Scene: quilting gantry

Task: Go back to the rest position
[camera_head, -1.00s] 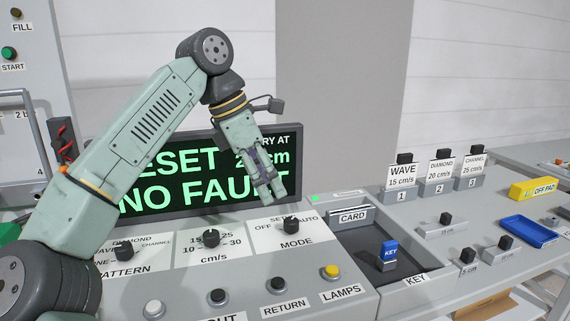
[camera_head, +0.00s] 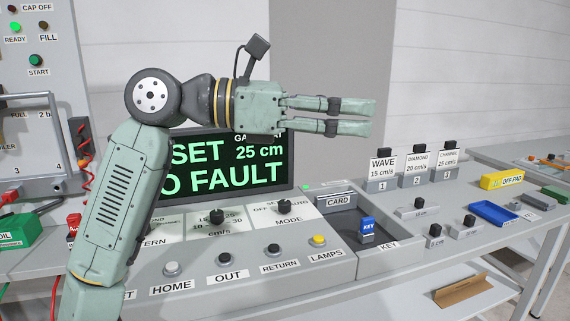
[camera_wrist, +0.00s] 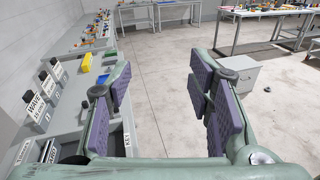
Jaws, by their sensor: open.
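My gripper (camera_head: 372,116) is raised above the control desk and points to the right, level, with nothing between its fingers. In the wrist view my gripper (camera_wrist: 165,95) shows two purple-padded fingers wide apart, with bare floor beyond them. My arm stands up in front of the desk's left part and bends to the right at the top. The display (camera_head: 262,172) behind it reads "NO FAULT" and "25 cm" in green, partly hidden by my arm.
Below my gripper are the mode knob (camera_head: 284,207), a yellow lamps button (camera_head: 319,240) and a blue key (camera_head: 367,227) in a tray. To the right stand the wave block (camera_head: 382,172), similar blocks, a yellow off pad (camera_head: 503,181) and a blue tray (camera_head: 493,214). The air around my gripper is clear.

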